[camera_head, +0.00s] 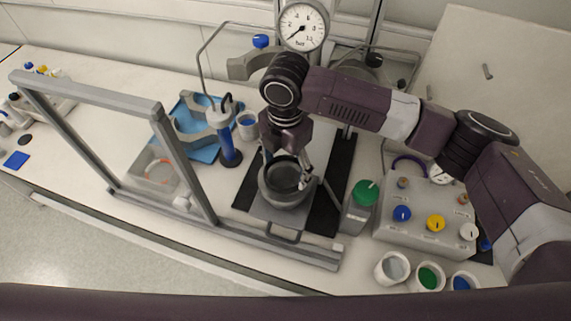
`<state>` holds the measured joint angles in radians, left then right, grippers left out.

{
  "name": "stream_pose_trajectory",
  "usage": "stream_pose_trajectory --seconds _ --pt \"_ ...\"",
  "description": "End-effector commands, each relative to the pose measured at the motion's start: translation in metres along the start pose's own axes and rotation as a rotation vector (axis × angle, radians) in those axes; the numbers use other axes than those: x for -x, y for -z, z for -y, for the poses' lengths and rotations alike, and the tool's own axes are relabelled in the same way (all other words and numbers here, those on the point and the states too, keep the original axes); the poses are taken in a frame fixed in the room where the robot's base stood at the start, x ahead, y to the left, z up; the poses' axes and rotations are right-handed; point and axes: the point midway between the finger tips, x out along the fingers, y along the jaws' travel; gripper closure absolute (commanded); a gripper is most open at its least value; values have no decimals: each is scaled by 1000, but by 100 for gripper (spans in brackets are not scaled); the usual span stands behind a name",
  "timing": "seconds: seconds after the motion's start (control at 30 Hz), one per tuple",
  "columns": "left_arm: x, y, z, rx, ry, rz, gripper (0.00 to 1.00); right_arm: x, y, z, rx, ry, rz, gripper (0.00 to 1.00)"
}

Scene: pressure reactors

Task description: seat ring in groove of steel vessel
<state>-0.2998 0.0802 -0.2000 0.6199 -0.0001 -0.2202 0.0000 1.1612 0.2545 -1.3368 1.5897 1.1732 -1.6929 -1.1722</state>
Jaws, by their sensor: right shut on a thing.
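The steel vessel (284,200) is a dark grey round pot, open at the top, standing on a grey plate in the middle of the bench. My right gripper (304,182) reaches down from above to the right side of its rim. It is shut on what looks like a thin dark ring (287,164) at the vessel's mouth. The fingers partly hide the ring, and I cannot tell whether it lies in the groove or just above it. My left gripper is out of view.
A raised grey-framed clear shield (160,110) stands left, with a clear tray (158,172) holding something orange behind it. A control box (425,215) with coloured knobs and several cups (392,267) are right. A pressure gauge (303,26) is behind.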

Motion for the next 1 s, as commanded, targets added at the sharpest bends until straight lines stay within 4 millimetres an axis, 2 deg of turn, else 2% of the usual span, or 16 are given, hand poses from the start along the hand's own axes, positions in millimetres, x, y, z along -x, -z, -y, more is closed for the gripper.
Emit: stream_pose_trajectory --seconds 0.17,0.2,0.37,0.67,0.77,1.0 --pt "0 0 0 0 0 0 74 0 0 0 0 0 0 47" --pt "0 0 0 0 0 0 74 0 0 0 0 0 0 27" --pt "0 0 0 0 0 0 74 0 0 0 0 0 0 11" --pt "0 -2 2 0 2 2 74 2 0 0 0 0 0 11" --pt "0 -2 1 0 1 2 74 11 0 -1 0 -3 1 11" --pt "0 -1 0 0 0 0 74 51 0 -1 1 -3 1 11"
